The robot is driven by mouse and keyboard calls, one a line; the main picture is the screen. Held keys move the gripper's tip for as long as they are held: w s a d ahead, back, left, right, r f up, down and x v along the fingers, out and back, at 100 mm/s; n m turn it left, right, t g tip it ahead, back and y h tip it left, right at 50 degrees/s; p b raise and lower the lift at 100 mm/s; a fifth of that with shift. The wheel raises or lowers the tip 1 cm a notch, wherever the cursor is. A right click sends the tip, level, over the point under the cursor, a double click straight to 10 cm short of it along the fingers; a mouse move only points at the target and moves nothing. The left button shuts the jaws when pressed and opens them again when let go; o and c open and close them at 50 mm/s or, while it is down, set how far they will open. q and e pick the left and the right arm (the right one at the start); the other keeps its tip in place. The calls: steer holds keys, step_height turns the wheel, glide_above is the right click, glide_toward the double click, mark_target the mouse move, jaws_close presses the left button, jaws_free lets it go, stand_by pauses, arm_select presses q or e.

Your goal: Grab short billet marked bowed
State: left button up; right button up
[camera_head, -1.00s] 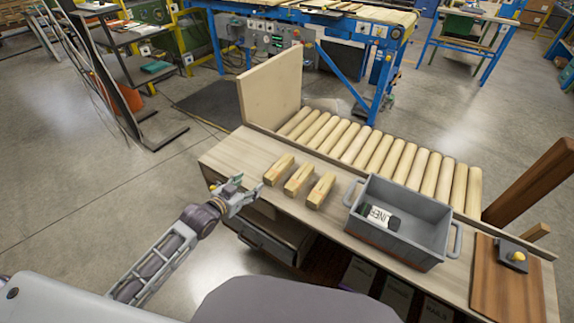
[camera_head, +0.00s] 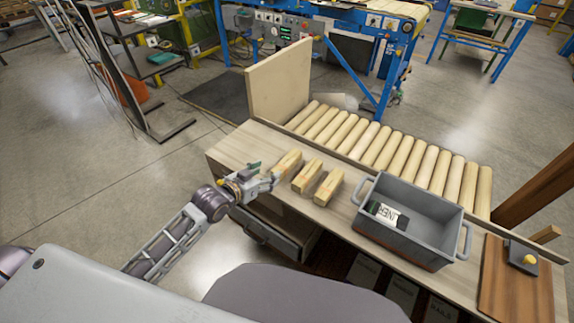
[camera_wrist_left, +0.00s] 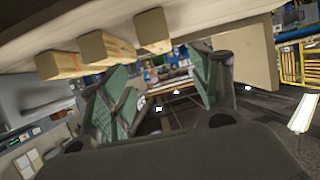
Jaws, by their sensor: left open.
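Three short wooden billets lie side by side on the light wood bench (camera_head: 226,153): a left one (camera_head: 289,161), a middle one (camera_head: 307,176) and a right one (camera_head: 329,188). No marking on them is readable, so I cannot tell which is bowed. My left gripper (camera_head: 265,179) is open and empty at the bench's front edge, close to the near end of the left billet, partly overlapping it in view. In the left wrist view, the green-padded fingers (camera_wrist_left: 165,78) are spread, with nothing between them; the billet ends (camera_wrist_left: 107,47) show above. My right gripper is out of view.
A grey bin (camera_head: 446,229) holding a dark bottle with a white label (camera_head: 386,214) stands right of the billets. Several turned rods (camera_head: 400,154) lie behind. An upright wood panel (camera_head: 278,92) stands at the back left. A brown board (camera_head: 498,280) lies at far right.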

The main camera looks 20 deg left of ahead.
mark_target(285, 162)
arm_select(q)
steer(key=shift+w+d+f, duration=0.1)
steer(key=shift+w+d, duration=0.05)
steer(key=shift+w, duration=0.2)
steer(key=shift+x, duration=1.25)
steer(key=shift+w+d+f, duration=0.2)
steer(key=shift+w+f, duration=0.05)
steer(key=shift+w, duration=0.35)
steer(key=shift+x, duration=1.15)
steer(key=shift+w+d+f, duration=0.2)
steer(key=shift+w, duration=0.25)
steer(key=shift+w+d+f, duration=0.1)
steer(key=shift+w+f, duration=0.05)
steer(key=shift+w, duration=0.3)
steer(key=shift+x, duration=2.05)
steer(key=shift+w+d+f, duration=0.1)
steer(key=shift+w+f, duration=0.1)
steer(key=shift+w, duration=0.05)
steer(key=shift+c, duration=0.3)
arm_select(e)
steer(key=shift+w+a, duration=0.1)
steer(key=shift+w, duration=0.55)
